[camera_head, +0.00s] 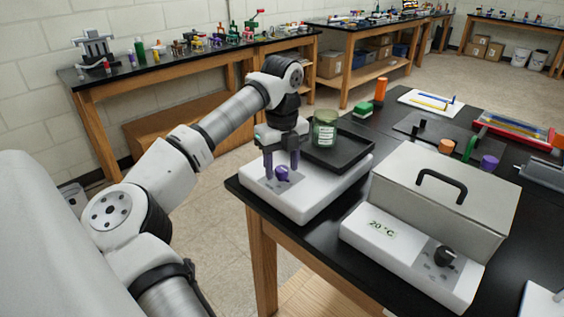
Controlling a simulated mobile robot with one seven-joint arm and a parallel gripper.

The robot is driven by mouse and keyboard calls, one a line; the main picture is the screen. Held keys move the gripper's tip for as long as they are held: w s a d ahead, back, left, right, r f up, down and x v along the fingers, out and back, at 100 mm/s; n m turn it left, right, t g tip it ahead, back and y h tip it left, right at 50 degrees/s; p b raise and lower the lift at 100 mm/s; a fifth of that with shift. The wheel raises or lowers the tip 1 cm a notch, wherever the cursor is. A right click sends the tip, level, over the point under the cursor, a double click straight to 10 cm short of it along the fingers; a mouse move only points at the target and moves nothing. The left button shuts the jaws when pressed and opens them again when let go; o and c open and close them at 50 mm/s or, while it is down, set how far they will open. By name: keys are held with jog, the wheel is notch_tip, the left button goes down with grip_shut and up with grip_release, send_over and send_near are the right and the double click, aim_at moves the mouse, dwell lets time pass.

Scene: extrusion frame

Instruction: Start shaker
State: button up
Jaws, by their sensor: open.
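The shaker (308,205) is a white-based device at the near left corner of the black bench, with a black tray platform (350,152) on top. A green jar with a pale label (325,128) stands upright on the platform's left part. A purple knob (282,173) sits on the shaker's front panel. My gripper (282,176) points down over this panel. Its two dark fingers are apart, one on each side of the knob. I cannot tell whether they touch it.
A grey-lidded box with a black handle (441,186) and a "20 °C" front panel (383,230) stands right of the shaker. Other benches line the walls. Floor is clear between benches.

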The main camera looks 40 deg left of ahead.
jog(key=c, duration=1)
